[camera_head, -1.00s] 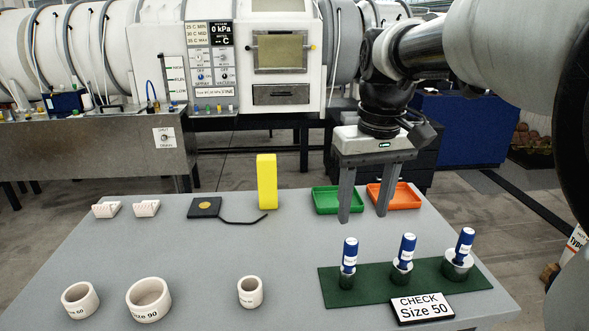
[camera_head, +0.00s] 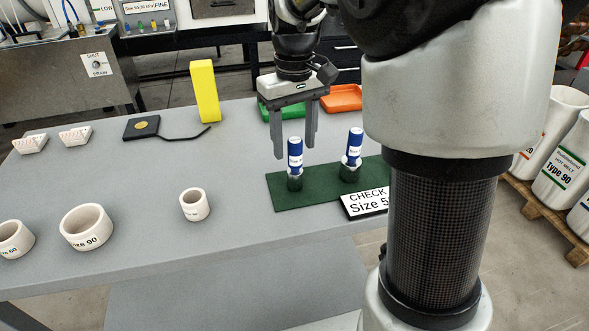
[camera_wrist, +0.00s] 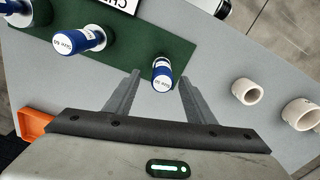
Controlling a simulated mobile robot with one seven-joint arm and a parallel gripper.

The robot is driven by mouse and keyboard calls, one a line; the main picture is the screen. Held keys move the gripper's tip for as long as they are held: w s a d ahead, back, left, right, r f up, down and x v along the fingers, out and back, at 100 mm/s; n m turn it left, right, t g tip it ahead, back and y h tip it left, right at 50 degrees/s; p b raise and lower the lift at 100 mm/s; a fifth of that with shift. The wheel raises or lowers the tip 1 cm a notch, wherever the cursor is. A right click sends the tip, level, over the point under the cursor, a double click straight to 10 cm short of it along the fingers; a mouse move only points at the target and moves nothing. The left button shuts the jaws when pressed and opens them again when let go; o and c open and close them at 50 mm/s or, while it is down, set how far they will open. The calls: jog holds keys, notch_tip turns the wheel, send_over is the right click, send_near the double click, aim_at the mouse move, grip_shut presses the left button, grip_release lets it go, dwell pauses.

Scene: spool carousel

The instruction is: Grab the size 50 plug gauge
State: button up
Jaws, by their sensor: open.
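Plug gauges with blue handles and metal ends stand on a dark green mat (camera_head: 318,199). The left gauge (camera_head: 295,172) and the middle gauge (camera_head: 352,162) show in the head view; my arm hides the third. In the wrist view, the nearest gauge (camera_wrist: 162,72) lies between and just beyond my fingertips; the middle gauge (camera_wrist: 78,42) and third gauge (camera_wrist: 18,14) stand to its left.
A sign reading CHECK Size 50 (camera_head: 365,203), partly hidden, lies at the mat's front. Green (camera_head: 268,112) and orange (camera_head: 342,98) trays lie behind. A yellow block (camera_head: 205,92) and white rings (camera_head: 195,205) stand left. The table between is clear.

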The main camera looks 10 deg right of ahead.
aim_at(295, 163)
jog(key=f, duration=0.2)
jog(key=f+b, duration=0.1)
jog(key=f, duration=0.3)
jog(key=shift+s+b, duration=0.35)
jog(key=shift+b, duration=0.05)
jog(key=c, duration=1.3)
